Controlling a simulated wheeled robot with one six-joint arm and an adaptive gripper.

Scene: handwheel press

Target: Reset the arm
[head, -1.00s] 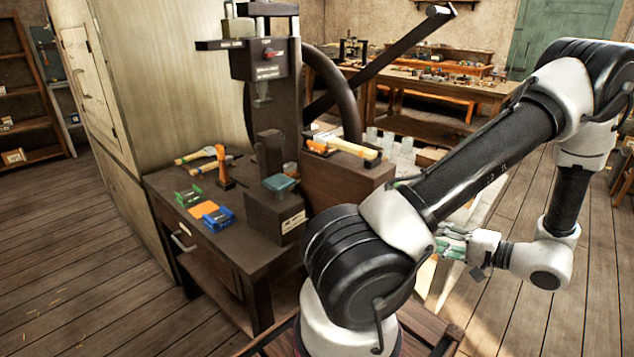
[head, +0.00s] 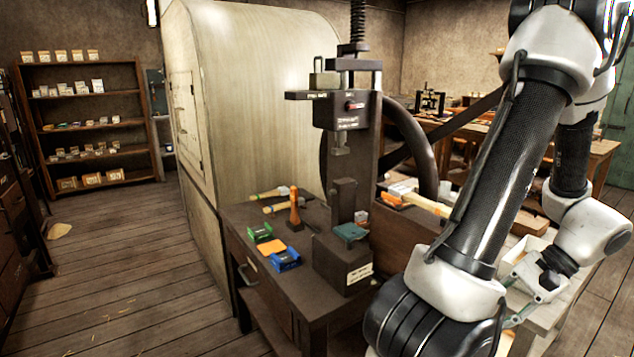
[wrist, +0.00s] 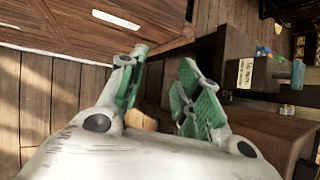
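My arm (head: 505,175) folds across the right side of the head view, the elbow raised and the wrist hanging low. My gripper (wrist: 163,72) shows in the wrist view with its two green-padded fingers apart and nothing between them; wooden floor shows through the gap. In the head view it is low at the right, partly cut off by my own arm. The dark press (head: 345,150) with its big handwheel (head: 421,135) stands on a dark bench, clear of the gripper.
The bench (head: 235,222) carries a green block (head: 260,233), a blue block (head: 286,261), an orange-handled tool (head: 295,212) and hammers. A tall pale cabinet (head: 265,70) stands behind it. Shelves (head: 92,124) line the back left.

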